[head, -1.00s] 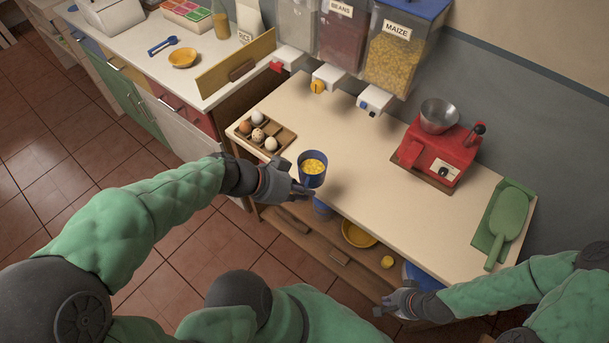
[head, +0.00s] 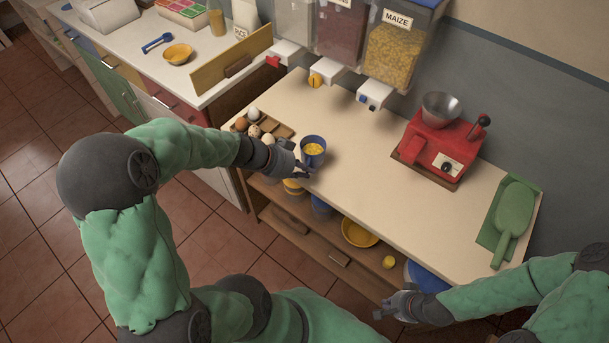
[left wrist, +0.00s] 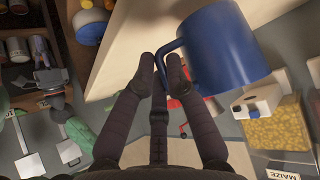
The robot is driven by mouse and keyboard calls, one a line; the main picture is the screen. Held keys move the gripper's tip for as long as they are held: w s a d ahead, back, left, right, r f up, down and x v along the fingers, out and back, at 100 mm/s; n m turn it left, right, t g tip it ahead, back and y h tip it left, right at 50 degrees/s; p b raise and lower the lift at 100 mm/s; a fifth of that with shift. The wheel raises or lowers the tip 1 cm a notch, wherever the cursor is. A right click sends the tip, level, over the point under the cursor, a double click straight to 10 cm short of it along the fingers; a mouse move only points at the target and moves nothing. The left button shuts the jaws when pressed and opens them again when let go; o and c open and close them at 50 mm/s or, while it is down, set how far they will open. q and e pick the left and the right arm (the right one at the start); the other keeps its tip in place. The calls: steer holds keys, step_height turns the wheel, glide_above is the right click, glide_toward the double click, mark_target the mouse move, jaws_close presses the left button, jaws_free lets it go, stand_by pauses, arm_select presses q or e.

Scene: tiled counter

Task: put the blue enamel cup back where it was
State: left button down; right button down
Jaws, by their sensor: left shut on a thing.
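The blue enamel cup (head: 314,161) is upright at the front-left part of the counter, near the egg tray, with yellow grains inside. My left gripper (head: 301,171) is shut on its handle from the front left. In the left wrist view the cup (left wrist: 225,50) is at upper right, and the gripper's fingertips (left wrist: 162,74) close around the handle. I cannot tell whether the cup's base touches the counter. My right gripper (head: 383,305) is low by the counter's front edge, away from the cup; its opening is unclear.
An egg tray (head: 283,131) sits just left of the cup. Dispensers, including maize (head: 393,55), hang behind. A red mill (head: 440,147) and green scoop (head: 513,212) stand to the right. The middle counter (head: 370,170) is clear. A lower shelf holds a yellow bowl (head: 359,233).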

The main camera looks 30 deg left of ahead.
arm_select(q)
step_height(320, 180, down, 2)
steer(key=shift+f, duration=0.1)
steer(key=shift+b, duration=0.3)
steer(key=shift+f, duration=0.2)
steer(key=c, duration=1.3)
jaws_free()
steer(key=shift+o, duration=0.2)
steer(key=shift+r, duration=0.1)
